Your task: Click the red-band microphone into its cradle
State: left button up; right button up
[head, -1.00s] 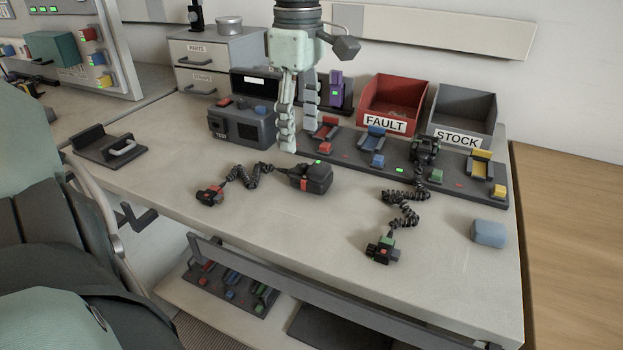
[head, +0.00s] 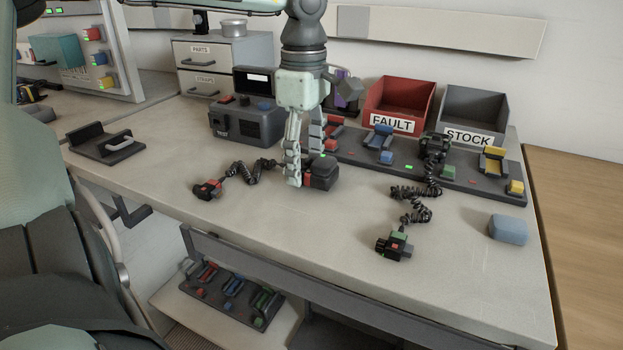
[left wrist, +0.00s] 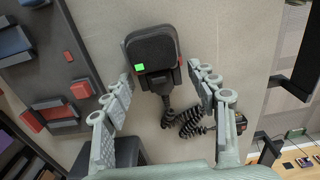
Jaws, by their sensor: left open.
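A black radio with a red band and a green light (head: 323,170) lies on the bench; it also shows in the left wrist view (left wrist: 152,48). A coiled cord runs from it to a small black microphone with a red part (head: 208,189), which lies to its left on the bench and shows partly in the left wrist view (left wrist: 240,123). My left gripper (head: 307,168) is open, pointing down at the radio. In the left wrist view its fingers (left wrist: 160,75) stand either side of the radio's cord end. The red bay (head: 333,130) is partly hidden behind the gripper. My right gripper is out of view.
A dark rack (head: 410,166) with coloured bays holds another radio (head: 434,146); its green-marked microphone (head: 393,245) lies in front. A grey tester (head: 246,122), red FAULT bin (head: 399,101) and grey STOCK bin (head: 473,112) stand behind. A blue block (head: 508,229) lies right. A dark holder (head: 106,145) stands left.

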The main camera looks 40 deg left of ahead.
aim_at(305, 163)
pick_arm(q)
jog(key=shift+f, duration=0.15)
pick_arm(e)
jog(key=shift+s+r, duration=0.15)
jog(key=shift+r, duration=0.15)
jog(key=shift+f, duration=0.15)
pick_arm(q)
jog(key=shift+c, duration=0.2)
jog(key=c, duration=0.9)
jog(key=shift+r+p, duration=1.55)
jog(key=shift+r, duration=1)
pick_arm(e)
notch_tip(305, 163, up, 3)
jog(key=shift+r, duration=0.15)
pick_arm(q)
jog(key=shift+f, duration=0.1)
